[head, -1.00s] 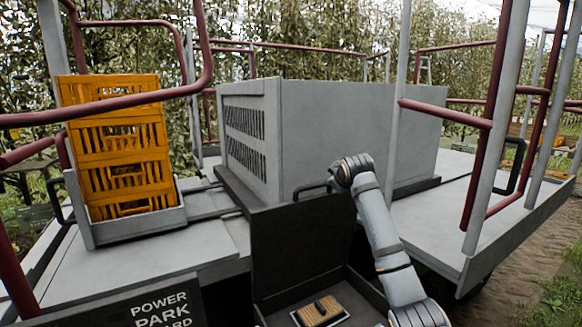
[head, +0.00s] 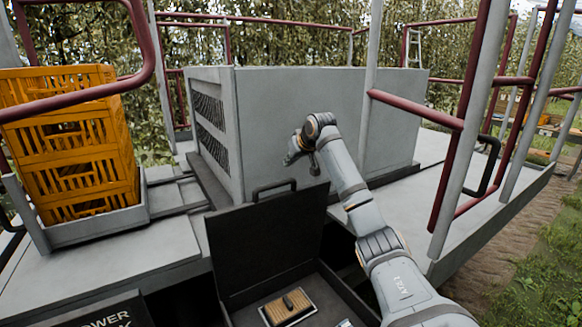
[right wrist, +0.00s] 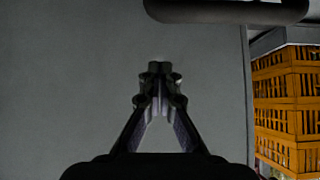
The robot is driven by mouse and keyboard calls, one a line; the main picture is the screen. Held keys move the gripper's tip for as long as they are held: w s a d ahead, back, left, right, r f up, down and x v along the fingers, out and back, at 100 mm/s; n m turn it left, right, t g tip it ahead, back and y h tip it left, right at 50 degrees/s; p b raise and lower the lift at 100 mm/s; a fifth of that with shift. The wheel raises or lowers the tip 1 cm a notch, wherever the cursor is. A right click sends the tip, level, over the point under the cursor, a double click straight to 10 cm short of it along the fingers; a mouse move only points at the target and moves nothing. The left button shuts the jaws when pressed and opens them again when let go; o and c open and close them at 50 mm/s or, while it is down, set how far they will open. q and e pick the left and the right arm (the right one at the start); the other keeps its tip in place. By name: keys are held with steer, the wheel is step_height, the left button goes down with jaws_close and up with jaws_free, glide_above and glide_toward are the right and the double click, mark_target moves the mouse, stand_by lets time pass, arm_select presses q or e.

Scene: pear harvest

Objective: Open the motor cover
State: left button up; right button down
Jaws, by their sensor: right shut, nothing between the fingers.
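The motor cover appears to be the dark lid (head: 262,238) in the head view. It stands raised, roughly upright, at the back of an open dark compartment, with a black handle (head: 274,187) on its top edge. My right gripper (head: 290,158) is above and just behind the handle, apart from it, with its fingers pointing left. In the right wrist view its fingers (right wrist: 160,75) are shut and empty against a plain grey background. A dark bar, probably the handle (right wrist: 228,10), crosses the top of that view. My left gripper is not in view.
A yellow-tan part (head: 289,307) lies in the open compartment. A large grey vented box (head: 290,120) stands behind my right gripper. Orange crates (head: 70,150) are stacked at left. Red railings and a grey post (head: 378,60) rise at right.

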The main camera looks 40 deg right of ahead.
steer(key=f, duration=0.1)
steer(key=f+p, duration=0.1)
steer(key=f, duration=0.1)
steer(key=shift+s+a+p, duration=0.2)
steer(key=shift+a+p, duration=0.1)
steer(key=shift+s+a+f, duration=0.1)
steer(key=shift+s+a, duration=0.05)
steer(key=shift+s, duration=0.5)
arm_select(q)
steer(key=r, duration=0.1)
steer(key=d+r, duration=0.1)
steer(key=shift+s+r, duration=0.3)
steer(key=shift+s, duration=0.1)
arm_select(e)
steer(key=shift+f, duration=0.1)
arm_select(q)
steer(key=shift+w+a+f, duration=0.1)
arm_select(e)
steer(key=shift+w+f, duration=0.1)
steer(key=shift+w, duration=0.1)
